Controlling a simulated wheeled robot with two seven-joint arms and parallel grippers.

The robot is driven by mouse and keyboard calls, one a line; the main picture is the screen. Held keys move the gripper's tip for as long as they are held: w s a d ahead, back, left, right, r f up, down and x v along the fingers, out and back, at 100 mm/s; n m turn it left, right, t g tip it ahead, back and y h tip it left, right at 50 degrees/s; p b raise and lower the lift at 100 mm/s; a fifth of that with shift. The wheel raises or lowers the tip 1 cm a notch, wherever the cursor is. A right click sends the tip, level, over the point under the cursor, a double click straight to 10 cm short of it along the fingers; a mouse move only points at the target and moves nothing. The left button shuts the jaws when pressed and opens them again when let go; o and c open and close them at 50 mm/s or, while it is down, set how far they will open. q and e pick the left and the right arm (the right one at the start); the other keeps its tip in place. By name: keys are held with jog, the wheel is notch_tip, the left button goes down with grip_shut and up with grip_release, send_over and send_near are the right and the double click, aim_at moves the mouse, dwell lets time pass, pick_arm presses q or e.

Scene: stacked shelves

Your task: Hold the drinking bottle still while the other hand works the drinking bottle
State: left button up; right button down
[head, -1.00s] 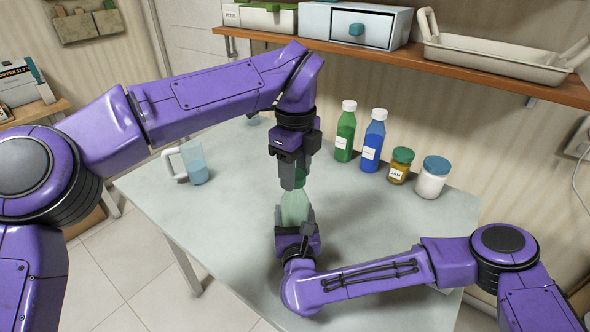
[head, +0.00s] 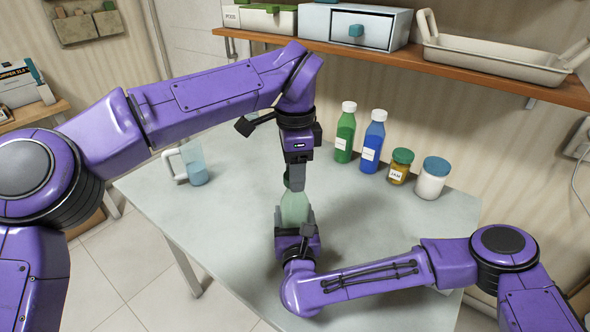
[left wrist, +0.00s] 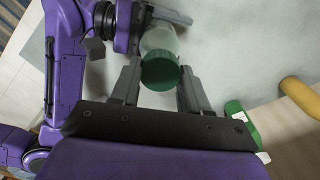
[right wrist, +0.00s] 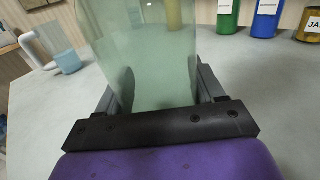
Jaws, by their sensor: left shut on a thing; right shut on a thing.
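The drinking bottle (head: 294,208) is pale green and translucent. It stands upright between my two grippers in the head view, and its body fills the middle of the right wrist view (right wrist: 145,50). Its green cap (left wrist: 160,72) shows in the left wrist view between the fingers of my left gripper (left wrist: 160,86). My left gripper (head: 294,184) points down from above and is shut on the cap, mostly hiding it in the head view. My right gripper (head: 294,222) is shut on the lower body of the bottle, with a finger on each side (right wrist: 157,95).
A green bottle (head: 345,133), a blue bottle (head: 373,142), a jam jar (head: 399,168) and a white jar (head: 432,180) line the back right. A wooden shelf (head: 400,62) hangs above.

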pick_arm(q)
jog(key=shift+r, duration=0.15)
jog(key=shift+r, duration=0.95)
jog(key=shift+r, duration=2)
pick_arm(e)
jog(key=shift+c, duration=0.2)
grip_release()
